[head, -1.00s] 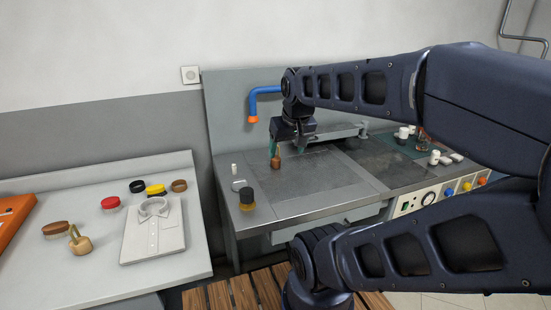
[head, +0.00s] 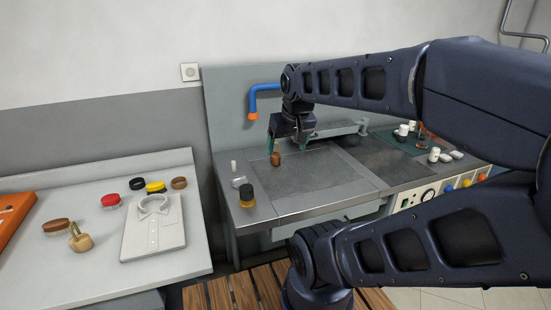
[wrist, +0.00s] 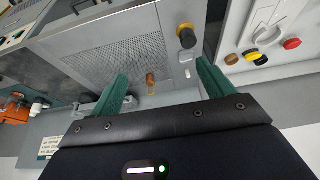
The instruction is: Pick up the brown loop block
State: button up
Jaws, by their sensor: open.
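The brown block (head: 276,158) stands on the metal work surface below my gripper. In the wrist view it is a small brown upright piece (wrist: 151,79) with a thin yellowish loop at its lower end. My gripper (head: 289,143) is open and empty, with its green fingers apart above the surface.
A black-and-yellow knob-like piece (head: 246,196), a small silver piece (head: 239,182) and a white peg (head: 234,167) stand left of the block. White cups (head: 434,154) stand to the right. A folded shirt (head: 153,228) lies on the left table.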

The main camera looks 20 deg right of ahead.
jog(key=w+d+m+h, duration=0.1)
jog(key=w+d+m, duration=0.2)
jog(key=w, duration=0.8)
jog(key=m+g+h, duration=0.2)
jog(key=m+h, duration=0.1)
jog(key=m, duration=0.5)
send_over(275, 154)
jog(key=s+a, duration=0.2)
jog(key=a, duration=0.1)
notch_tip(275, 154, down, 17)
jog(key=x, duration=1)
jog(key=shift+a+f, duration=0.15)
jog(key=shift+a, duration=0.1)
jog(key=shift+c, duration=0.4)
jog(key=c, duration=1)
